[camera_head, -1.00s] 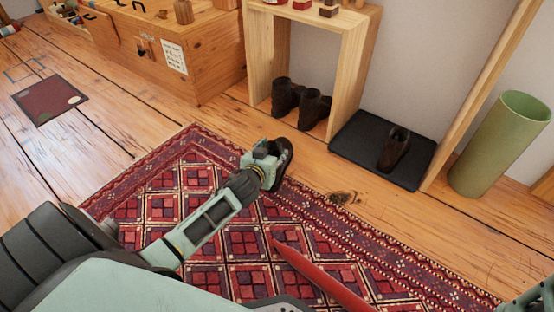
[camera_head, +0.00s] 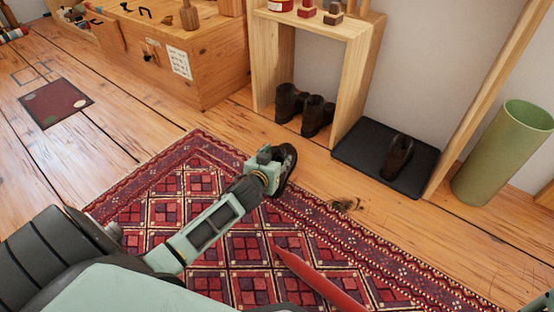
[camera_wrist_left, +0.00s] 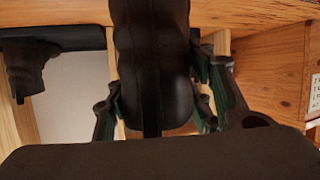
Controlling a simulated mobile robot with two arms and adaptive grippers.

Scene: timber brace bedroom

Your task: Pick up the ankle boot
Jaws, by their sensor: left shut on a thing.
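My left gripper (camera_head: 284,168) is over the far edge of the patterned rug, its fingers closed around a dark brown boot. The left wrist view shows the boot (camera_wrist_left: 155,65) upright in the picture between the finger pairs, with fingers on both sides. In the head view the boot is mostly hidden by the gripper and looks dark against it. I cannot tell whether it touches the floor. Another dark brown boot (camera_head: 397,157) stands on the black mat. It also shows at the left of the left wrist view (camera_wrist_left: 25,68). My right gripper is not visible.
A black mat (camera_head: 355,150) lies beyond the rug (camera_head: 205,150). A pair of dark boots (camera_head: 303,108) stands under a wooden shelf frame (camera_head: 350,70). A green cylinder (camera_head: 505,150) stands right. A wooden chest (camera_head: 215,70) is at the back left. Open floor lies left.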

